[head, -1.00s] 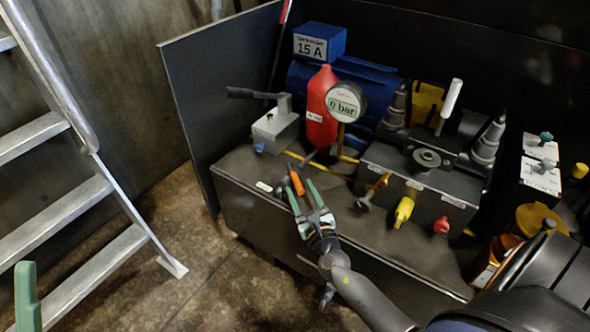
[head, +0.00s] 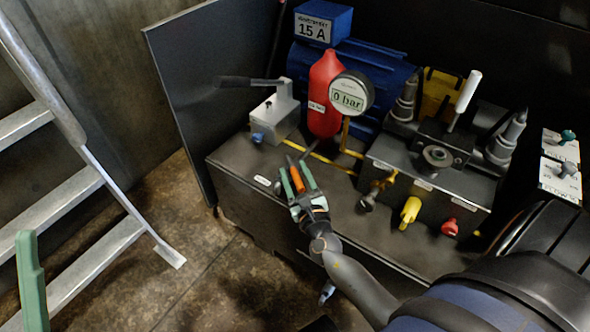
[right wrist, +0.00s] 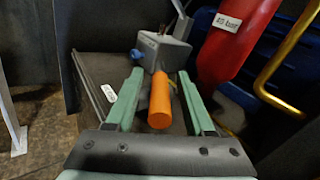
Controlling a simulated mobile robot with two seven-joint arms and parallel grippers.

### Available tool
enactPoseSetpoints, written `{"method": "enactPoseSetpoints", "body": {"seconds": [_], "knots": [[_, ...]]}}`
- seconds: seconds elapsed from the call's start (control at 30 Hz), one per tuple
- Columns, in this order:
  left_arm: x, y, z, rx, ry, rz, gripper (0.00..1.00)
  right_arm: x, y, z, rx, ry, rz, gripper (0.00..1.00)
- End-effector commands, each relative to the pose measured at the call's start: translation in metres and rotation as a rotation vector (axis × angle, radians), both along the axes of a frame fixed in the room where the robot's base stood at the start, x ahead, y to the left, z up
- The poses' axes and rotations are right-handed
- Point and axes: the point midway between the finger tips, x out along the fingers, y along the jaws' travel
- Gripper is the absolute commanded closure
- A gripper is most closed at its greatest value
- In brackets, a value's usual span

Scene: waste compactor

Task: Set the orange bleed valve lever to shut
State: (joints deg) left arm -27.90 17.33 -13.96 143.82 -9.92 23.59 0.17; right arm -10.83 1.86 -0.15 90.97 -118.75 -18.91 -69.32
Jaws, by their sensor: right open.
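The orange bleed valve lever (head: 297,180) is at the front of the dark bench top. In the right wrist view the orange lever (right wrist: 159,103) points toward the camera. My right gripper (head: 295,171) is open, with its green fingers on either side of the lever. In the right wrist view a gap shows between the lever and each finger of the right gripper (right wrist: 158,85). The lever's base and pivot are largely hidden. One green finger of my left gripper (head: 31,280) shows at the lower left edge, away from the bench.
Behind the lever are a grey block with a dark handle (head: 270,118), a red bottle (head: 325,95) and a gauge (head: 350,94) reading 0 bar. Yellow (head: 411,210) and red (head: 449,227) knobs stick out to the right. A metal ladder (head: 65,205) stands at left.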

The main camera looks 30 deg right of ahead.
Motion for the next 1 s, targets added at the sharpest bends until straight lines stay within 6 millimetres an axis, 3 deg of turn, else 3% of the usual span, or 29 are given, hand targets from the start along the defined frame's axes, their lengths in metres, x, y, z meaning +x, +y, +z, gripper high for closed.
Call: {"method": "enactPoseSetpoints", "body": {"seconds": [0.2,0.67,1.0], "knots": [[0.0000,0.0000,-0.0006,0.001,0.002,0.000,0.57,-0.0001,0.0002,-0.0001,0.000,0.000,0.000,0.47],[-0.0005,-0.0012,-0.0019,0.011,0.003,-0.006,0.57,0.0000,0.0001,-0.0001,0.001,0.000,0.000,0.98],[-0.0005,-0.0012,-0.0019,0.010,0.003,-0.005,0.57,0.0001,0.0000,0.0000,0.001,0.000,0.000,1.00]]}}
